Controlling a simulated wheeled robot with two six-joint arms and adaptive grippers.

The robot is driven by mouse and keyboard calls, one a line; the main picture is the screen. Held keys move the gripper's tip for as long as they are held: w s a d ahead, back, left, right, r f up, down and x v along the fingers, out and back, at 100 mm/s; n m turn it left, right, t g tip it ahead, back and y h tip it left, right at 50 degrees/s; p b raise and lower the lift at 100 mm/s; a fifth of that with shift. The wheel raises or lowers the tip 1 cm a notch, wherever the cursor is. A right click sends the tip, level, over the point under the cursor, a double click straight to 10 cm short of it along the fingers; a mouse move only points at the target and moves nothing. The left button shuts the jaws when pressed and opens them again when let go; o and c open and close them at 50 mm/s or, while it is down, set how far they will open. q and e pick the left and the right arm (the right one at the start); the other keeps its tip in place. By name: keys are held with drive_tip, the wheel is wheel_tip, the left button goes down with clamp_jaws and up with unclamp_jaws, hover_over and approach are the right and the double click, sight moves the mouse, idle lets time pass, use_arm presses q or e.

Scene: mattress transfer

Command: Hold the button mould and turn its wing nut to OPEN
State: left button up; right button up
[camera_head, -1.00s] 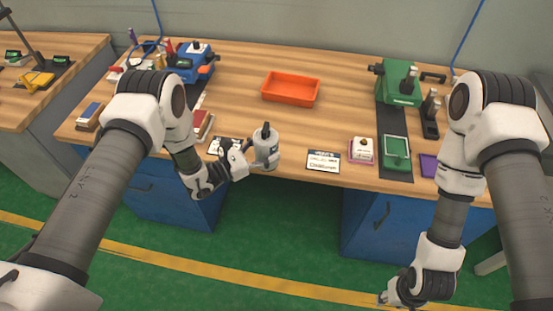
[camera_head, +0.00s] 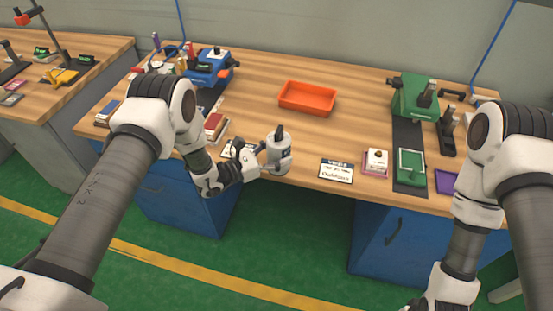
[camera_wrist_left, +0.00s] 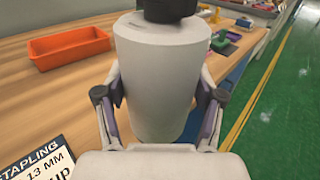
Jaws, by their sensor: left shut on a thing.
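My left gripper (camera_head: 264,162) is shut on a pale grey bottle-like cylinder (camera_head: 280,153) with a dark top. It holds the cylinder upright at the table's front edge. In the left wrist view the cylinder (camera_wrist_left: 160,75) stands between both fingers, its dark top cut off by the frame. No OPEN mark or wing nut can be made out on it. A small white block with a dark knob (camera_head: 376,160) sits on a pink base to the right; I cannot tell whether it is the button mould.
An orange tray (camera_head: 307,97) lies behind the cylinder. A label card (camera_head: 336,171) lies at the front edge. A green device (camera_head: 413,97) stands back right, a blue device (camera_head: 208,67) back left. Clear wood (camera_head: 330,130) lies between tray and card.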

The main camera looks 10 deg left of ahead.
use_arm(q)
drive_tip(key=w+d+b, duration=0.1)
drive_tip(key=w+b, duration=1.1)
drive_tip(key=w, duration=0.1)
drive_tip(key=shift+w, duration=0.15)
idle(0.8)
drive_tip(key=shift+b, duration=0.35)
drive_tip(key=shift+f+b, duration=0.55)
drive_tip(key=shift+f, duration=0.1)
drive_tip(key=shift+f+b, duration=0.3)
drive_tip(key=shift+f, duration=0.05)
drive_tip(key=shift+f+b, duration=1.25)
drive_tip(key=shift+f, duration=0.15)
drive_tip(key=shift+r, duration=0.1)
